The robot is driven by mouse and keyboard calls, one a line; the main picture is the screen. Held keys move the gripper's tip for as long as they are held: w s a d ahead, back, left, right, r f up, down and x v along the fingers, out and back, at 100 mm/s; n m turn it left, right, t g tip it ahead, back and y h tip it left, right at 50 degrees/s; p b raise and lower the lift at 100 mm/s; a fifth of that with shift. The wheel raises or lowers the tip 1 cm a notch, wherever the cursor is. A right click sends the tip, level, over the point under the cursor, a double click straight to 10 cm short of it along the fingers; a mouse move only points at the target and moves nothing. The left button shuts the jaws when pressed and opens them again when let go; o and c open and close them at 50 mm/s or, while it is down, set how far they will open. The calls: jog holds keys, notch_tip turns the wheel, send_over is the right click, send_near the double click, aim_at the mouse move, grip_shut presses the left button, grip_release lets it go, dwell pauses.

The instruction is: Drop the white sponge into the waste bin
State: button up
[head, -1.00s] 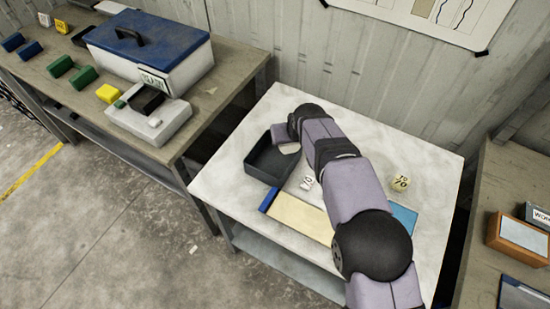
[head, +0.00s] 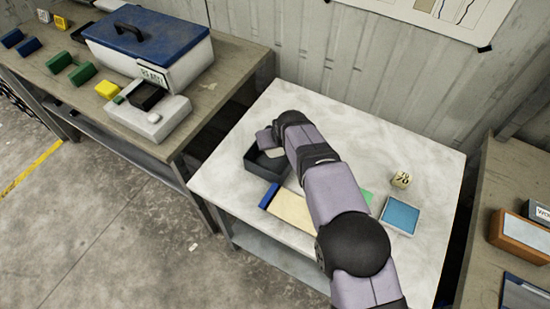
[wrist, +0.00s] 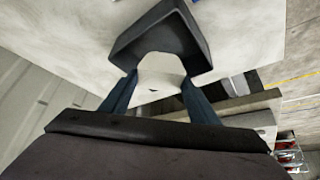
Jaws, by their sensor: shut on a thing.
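The waste bin appears to be the dark open box (head: 264,170) on the left part of the white table; its dark wall also shows in the wrist view (wrist: 150,28). The white sponge (wrist: 160,72) is between the fingers of my gripper (wrist: 158,88), which is shut on it. In the wrist view the sponge overlaps the bin's opening. In the head view a pale patch of the sponge (head: 276,153) shows at the bin's far side, beneath my wrist. My arm hides the fingertips there, and I cannot tell how high the sponge is.
A bench with a cooler (head: 150,45) stands left. The table's back right is clear.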

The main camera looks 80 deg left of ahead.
jog(key=shift+f+b, duration=0.35)
jog(key=shift+f, duration=0.95)
jog(key=o, duration=1.1)
jog(key=shift+r, duration=0.1)
jog(key=b+v, duration=0.2)
jog(key=v, duration=0.5)
jog(key=shift+b, duration=0.4)
